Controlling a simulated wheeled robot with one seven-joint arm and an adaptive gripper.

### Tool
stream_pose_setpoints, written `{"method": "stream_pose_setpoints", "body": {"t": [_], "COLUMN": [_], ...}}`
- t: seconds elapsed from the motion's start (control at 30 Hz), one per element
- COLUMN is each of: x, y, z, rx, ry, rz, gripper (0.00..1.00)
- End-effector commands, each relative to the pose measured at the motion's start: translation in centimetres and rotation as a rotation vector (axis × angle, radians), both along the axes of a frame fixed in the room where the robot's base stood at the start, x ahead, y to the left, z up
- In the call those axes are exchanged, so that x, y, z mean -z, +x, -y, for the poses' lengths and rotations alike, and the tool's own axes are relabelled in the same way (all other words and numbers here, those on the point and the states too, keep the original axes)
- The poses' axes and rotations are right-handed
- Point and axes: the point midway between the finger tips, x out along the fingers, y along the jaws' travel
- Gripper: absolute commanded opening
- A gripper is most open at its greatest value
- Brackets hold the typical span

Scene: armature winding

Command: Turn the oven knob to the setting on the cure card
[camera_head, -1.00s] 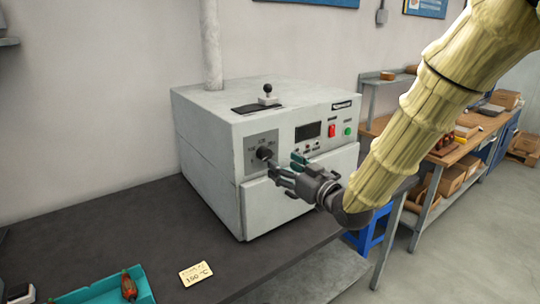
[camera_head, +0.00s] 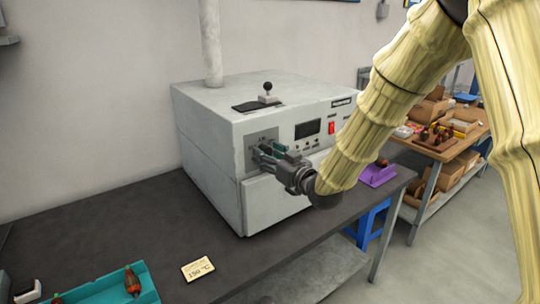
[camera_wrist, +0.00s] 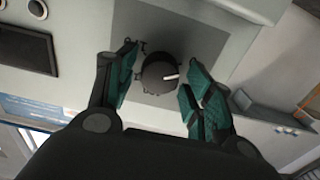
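The white oven (camera_head: 205,150) stands on the dark bench, its control panel facing front. The cure card (camera_head: 198,269) lies flat on the bench and appears to read 150 °C. In the wrist view the round black knob (camera_wrist: 160,73) has a white pointer mark toward the picture's right; the scale markings are too small to read. My gripper (camera_head: 262,156) is at the oven's dial plate and hides the knob in the head view. In the wrist view my gripper (camera_wrist: 158,78) is open, one teal-padded finger on each side of the knob, with visible gaps.
A teal tray (camera_head: 105,287) with reddish armatures lies at the front left of the bench. A purple tray (camera_head: 378,176) sits right of the oven. A red switch (camera_head: 332,128) and dark display (camera_head: 307,130) are close to my gripper. The bench before the oven is mostly clear.

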Motion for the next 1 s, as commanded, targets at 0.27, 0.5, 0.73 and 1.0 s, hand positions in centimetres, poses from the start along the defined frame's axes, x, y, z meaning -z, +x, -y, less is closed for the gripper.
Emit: {"method": "stream_pose_setpoints", "body": {"t": [0.27, 0.5, 0.73, 1.0], "x": [-0.02, -0.02, -0.02, 0.01], "y": [-0.01, 0.01, 0.04, 0.05], "z": [0.03, 0.09, 0.16, 0.17], "rx": [0.0, 0.001, 0.002, 0.001], "ry": [0.0, 0.031, 0.135, 0.332], "rz": [0.0, -0.022, -0.095, -0.236], "gripper": [0.13, 0.13, 0.13, 0.13]}}
